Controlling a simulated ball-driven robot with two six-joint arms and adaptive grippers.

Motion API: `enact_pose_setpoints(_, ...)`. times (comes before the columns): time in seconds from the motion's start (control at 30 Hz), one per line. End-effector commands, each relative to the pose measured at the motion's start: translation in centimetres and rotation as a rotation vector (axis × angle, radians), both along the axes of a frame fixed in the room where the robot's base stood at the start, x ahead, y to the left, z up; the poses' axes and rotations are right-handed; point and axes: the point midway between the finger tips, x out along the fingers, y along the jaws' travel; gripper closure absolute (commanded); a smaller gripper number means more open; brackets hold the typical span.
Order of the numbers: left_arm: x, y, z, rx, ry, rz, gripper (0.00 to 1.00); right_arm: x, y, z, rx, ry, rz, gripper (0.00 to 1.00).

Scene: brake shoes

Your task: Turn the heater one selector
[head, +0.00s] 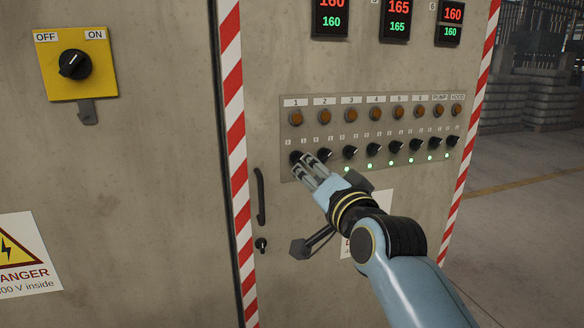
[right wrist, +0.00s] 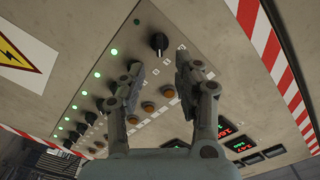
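The heater one selector (head: 296,157) is a black knob at the left end of the lower row on the panel, under the label 1. It also shows in the right wrist view (right wrist: 159,42), beyond the fingertips and in line with the gap between them. My right gripper (head: 303,164) is in front of this end of the row and partly hides the selectors there. Its two fingers stand apart with nothing between them in the right wrist view (right wrist: 160,70). I see no contact with the knob. My left gripper is not in view.
The heater two selector (head: 323,154) is close beside the right gripper. Amber lamps (head: 297,118) run above the selectors, and green lights (right wrist: 113,51) run along the other side. A door handle (head: 260,196) and a yellow OFF/ON switch (head: 75,64) are to the left.

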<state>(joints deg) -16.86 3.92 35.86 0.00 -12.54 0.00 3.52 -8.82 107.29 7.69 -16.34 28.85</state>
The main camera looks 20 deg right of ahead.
Motion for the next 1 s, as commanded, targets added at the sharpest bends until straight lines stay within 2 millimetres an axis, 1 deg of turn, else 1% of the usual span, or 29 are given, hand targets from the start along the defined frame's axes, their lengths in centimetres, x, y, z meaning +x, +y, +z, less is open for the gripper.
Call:
enact_pose_setpoints(0.03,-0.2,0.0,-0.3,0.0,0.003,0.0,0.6,1.1,0.0,-0.2,-0.002,0.0,0.0,0.67)
enact_pose_setpoints(0.1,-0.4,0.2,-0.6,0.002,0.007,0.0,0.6,2.6,0.1,-0.2,-0.001,0.0,0.0,0.67)
enact_pose_setpoints(0.2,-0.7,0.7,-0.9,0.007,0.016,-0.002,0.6,4.4,0.1,-0.2,-0.001,0.001,0.0,0.67)
enact_pose_setpoints(0.3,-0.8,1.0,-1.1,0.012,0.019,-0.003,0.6,5.7,0.2,-0.2,-0.001,0.001,0.0,0.67)
enact_pose_setpoints(0.4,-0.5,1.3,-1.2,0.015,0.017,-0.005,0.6,6.6,0.2,-0.2,-0.001,0.001,0.0,0.67)
enact_pose_setpoints(0.5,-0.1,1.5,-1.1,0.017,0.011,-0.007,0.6,6.9,0.2,-0.2,-0.002,0.002,-0.001,0.67)
enact_pose_setpoints(0.73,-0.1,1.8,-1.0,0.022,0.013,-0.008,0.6,7.0,0.2,-0.1,-0.001,0.002,-0.001,0.67)
enact_pose_setpoints(0.77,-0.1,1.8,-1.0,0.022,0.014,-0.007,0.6,6.9,0.2,-0.1,-0.001,0.002,-0.001,0.7)
enact_pose_setpoints(0.9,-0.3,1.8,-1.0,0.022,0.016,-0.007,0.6,6.9,0.2,-0.1,-0.001,0.002,-0.001,0.88)
enact_pose_setpoints(1.0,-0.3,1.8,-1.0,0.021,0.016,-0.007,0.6,6.9,0.2,-0.1,-0.001,0.002,-0.001,1.0)
